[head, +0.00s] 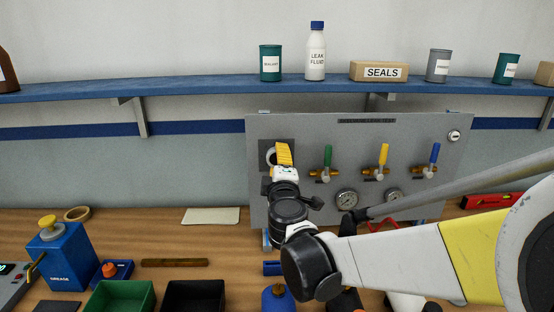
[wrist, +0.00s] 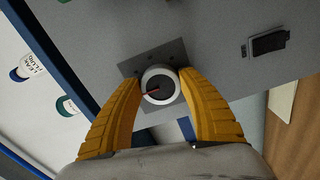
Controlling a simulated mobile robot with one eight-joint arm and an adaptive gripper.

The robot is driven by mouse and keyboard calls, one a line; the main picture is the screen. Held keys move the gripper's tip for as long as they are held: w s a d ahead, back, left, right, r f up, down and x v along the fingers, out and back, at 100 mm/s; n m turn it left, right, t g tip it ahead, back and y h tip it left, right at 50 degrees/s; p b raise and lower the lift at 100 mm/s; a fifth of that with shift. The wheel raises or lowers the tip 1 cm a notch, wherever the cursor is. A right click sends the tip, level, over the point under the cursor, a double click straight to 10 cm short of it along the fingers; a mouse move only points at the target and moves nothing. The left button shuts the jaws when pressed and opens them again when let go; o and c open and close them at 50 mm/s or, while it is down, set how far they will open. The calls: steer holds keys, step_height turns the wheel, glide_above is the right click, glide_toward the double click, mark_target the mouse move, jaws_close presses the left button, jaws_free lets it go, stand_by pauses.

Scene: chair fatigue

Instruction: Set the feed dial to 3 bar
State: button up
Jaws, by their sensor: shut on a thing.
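The feed dial (wrist: 159,86) is a round knob with a white rim, a dark grey face and a red pointer, on a dark square plate on the grey panel. In the wrist view the pointer runs from the middle toward the left; no scale numbers can be read. My gripper (wrist: 160,80) has its yellow fingers on either side of the dial, shut on it. In the head view my gripper (head: 284,154) is at the panel's upper left and covers part of the dial (head: 270,157).
The grey panel (head: 300,130) also carries green (head: 328,156), yellow (head: 383,155) and blue (head: 434,154) valve levers. Two gauges (head: 346,199) sit below them. A blue shelf (head: 200,88) with containers runs above. Bins and tools crowd the bench (head: 215,245).

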stand_by(0.3)
steer(key=o, duration=1.2)
steer(key=shift+s, duration=0.1)
steer(key=s, duration=1.1)
steer(key=shift+s+d, duration=0.2)
steer(key=shift+s, duration=0.2)
